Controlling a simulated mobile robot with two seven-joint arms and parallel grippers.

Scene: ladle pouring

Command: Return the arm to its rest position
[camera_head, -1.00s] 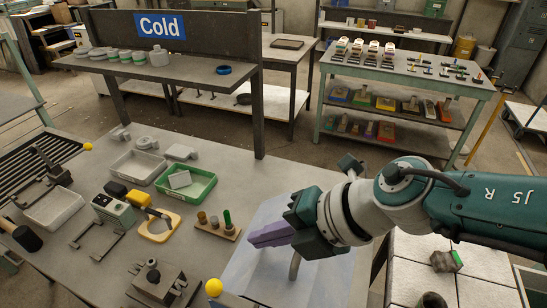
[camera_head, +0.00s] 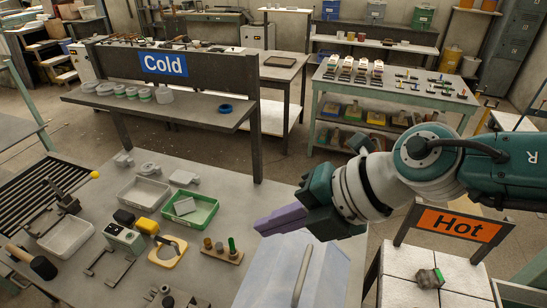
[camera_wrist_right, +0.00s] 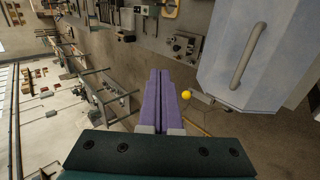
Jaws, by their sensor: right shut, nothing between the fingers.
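My right gripper (camera_head: 281,220) has purple fingers and a dark teal body. It is raised above the right part of the grey workbench (camera_head: 245,190), with its arm coming in from the right. The fingers are pressed together with nothing between them, as the right wrist view (camera_wrist_right: 161,95) also shows. A pale blue-grey box with a curved metal handle (camera_head: 302,275) stands just below and in front of the gripper, apart from it. My left gripper is not in view.
A green tray (camera_head: 207,217), a grey tray (camera_head: 140,202) and a wooden peg block (camera_head: 233,256) lie on the bench. A shelf with a "Cold" sign (camera_head: 165,64) stands behind. A "Hot" sign (camera_head: 458,224) stands at right by white tiles (camera_head: 465,277).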

